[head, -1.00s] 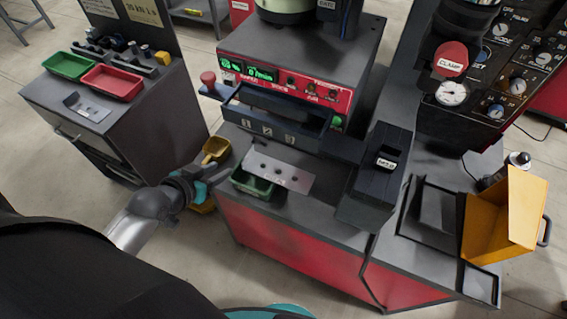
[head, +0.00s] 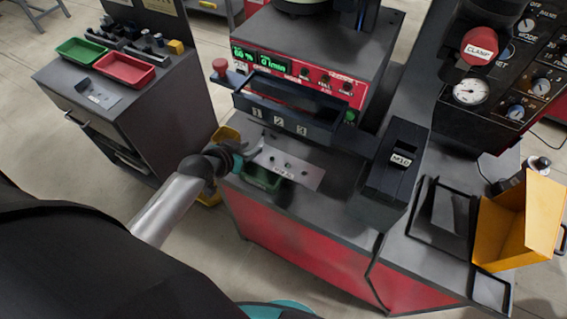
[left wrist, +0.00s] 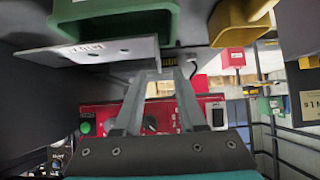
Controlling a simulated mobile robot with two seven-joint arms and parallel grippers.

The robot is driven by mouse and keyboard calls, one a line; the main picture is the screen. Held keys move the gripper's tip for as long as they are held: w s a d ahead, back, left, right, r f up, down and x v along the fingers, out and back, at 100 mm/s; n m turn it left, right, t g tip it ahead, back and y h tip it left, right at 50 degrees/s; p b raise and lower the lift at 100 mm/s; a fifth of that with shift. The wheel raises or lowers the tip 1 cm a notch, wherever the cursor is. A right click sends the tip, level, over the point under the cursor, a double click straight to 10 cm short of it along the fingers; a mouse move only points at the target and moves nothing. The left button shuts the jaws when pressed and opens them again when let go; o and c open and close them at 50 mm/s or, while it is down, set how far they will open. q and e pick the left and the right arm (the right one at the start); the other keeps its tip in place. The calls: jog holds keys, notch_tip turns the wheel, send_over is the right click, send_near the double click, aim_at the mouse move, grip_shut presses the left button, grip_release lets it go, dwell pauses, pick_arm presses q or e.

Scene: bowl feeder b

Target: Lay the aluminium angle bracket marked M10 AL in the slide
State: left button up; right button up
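The aluminium angle bracket (head: 291,169) is a pale plate with several dark holes, at the front of the red-and-grey machine's top, beside the green bin. It also shows in the left wrist view (left wrist: 90,51), its marking inverted and hard to read. My left gripper (head: 246,152) is at the bracket's left end. In the left wrist view my left gripper's fingers (left wrist: 161,75) are apart, with the bracket's end close to the fingertips; contact cannot be told. A dark block marked M10 (head: 397,165) stands right of the bracket; which part is the slide is unclear. My right gripper is out of view.
A small green bin (head: 262,180) and a yellow bin (head: 208,198) are close to my left gripper. A dark rail numbered 1, 2, 3 (head: 285,124) runs behind the bracket. An orange bin (head: 515,225) stands at right. A side cart holds a red tray (head: 124,70).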

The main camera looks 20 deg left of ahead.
pick_arm(q)
jog(key=shift+b+x, duration=0.55)
jog(key=shift+x, duration=1.75)
jog(key=shift+s+f, duration=0.1)
jog(key=shift+s, duration=0.05)
grip_shut()
